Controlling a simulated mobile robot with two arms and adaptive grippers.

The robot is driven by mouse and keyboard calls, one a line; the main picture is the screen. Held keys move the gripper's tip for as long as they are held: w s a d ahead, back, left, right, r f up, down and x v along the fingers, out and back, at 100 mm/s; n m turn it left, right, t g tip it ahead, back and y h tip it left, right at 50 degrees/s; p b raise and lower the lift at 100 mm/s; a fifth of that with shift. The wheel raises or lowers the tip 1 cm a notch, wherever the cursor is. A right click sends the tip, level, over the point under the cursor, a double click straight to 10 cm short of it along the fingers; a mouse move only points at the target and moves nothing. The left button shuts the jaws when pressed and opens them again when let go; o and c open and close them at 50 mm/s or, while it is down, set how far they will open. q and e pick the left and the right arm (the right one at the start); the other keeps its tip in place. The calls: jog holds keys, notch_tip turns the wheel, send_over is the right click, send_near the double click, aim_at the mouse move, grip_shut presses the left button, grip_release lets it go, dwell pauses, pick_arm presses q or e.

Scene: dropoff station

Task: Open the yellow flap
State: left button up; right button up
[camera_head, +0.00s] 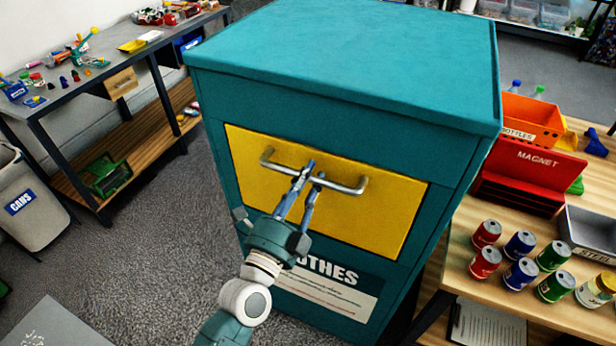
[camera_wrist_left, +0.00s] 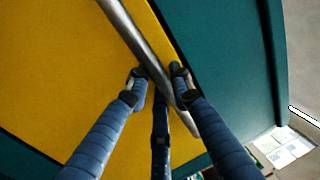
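The yellow flap (camera_head: 389,223) is set in the front of a teal bin (camera_head: 350,100). It looks flush with the front, so shut. A grey metal bar handle (camera_head: 345,187) runs across it. My left gripper (camera_head: 315,172) is at the middle of this handle. In the left wrist view, the handle (camera_wrist_left: 130,33) runs diagonally past the fingertips (camera_wrist_left: 160,75), with one fingertip on each side and a third finger between and below them. Whether the fingers press on the bar is unclear. The yellow flap (camera_wrist_left: 60,70) lies close behind them. My right gripper is out of view.
A wooden table (camera_head: 480,290) at right holds several cans, an orange bottles box (camera_head: 530,118) and a red magnet box (camera_head: 525,170). A workbench (camera_head: 100,70) and grey cans bin (camera_head: 30,205) stand at left. Carpet between is clear.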

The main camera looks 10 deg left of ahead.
pick_arm(q)
grip_shut()
jog(key=shift+s+f+b, duration=0.25)
jog(key=shift+f+b, duration=0.05)
jog(key=shift+b, duration=0.3)
jog(key=s+a+f+t+b, duration=0.2)
jog(key=s+f+b, duration=0.1)
jog(key=s+b, duration=0.3)
jog(key=s+a+f+t+h+b, duration=0.1)
jog(key=s+a+f+t+b, duration=0.1)
jog(key=s+f+b, duration=0.2)
jog(key=shift+s+b, duration=1.35)
jog(key=shift+b, duration=0.05)
jog(key=shift+a, duration=0.1)
